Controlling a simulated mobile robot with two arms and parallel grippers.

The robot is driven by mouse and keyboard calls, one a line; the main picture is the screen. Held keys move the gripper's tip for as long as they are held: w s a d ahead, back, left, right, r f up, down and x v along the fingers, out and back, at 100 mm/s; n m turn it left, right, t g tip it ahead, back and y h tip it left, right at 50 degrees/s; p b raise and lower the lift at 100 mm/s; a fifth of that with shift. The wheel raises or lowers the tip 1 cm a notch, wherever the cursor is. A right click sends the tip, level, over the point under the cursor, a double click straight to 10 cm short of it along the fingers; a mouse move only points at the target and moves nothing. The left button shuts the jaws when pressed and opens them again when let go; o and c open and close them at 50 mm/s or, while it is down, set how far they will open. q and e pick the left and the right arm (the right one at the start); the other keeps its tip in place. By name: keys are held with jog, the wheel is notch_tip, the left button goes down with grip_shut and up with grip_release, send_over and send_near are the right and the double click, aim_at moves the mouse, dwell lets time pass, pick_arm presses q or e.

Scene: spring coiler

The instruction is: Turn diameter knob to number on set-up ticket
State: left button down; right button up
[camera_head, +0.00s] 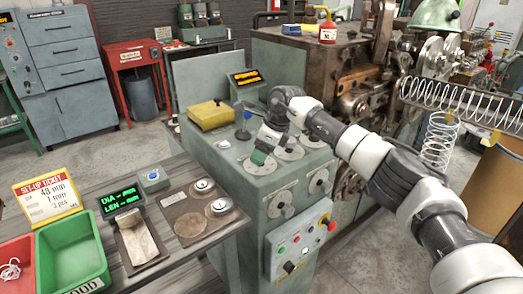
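The set-up ticket (47,200) stands at the left on the bench and reads 40 mm, 7 mm and 3 pcs. The green machine console (215,165) has several round dials with knobs on its top and front. My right gripper (262,155) points down at a dial plate (258,165) on the console top. The gripper hides most of that dial's knob. I cannot tell whether the fingers touch it or are open or shut. I cannot read the labels, so which knob is the diameter knob is unclear. My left gripper is not in view.
A display (123,198) shows DIA and LEN with dashes. Other knobs (286,209) stick out of the console's front, above a button panel (300,240). A yellow block (210,115) lies on the console. A green bin (72,250) is at front left.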

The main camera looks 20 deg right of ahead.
jog(key=b+v, duration=0.1)
jog(key=v, duration=0.9)
jog(key=shift+r+b, duration=0.35)
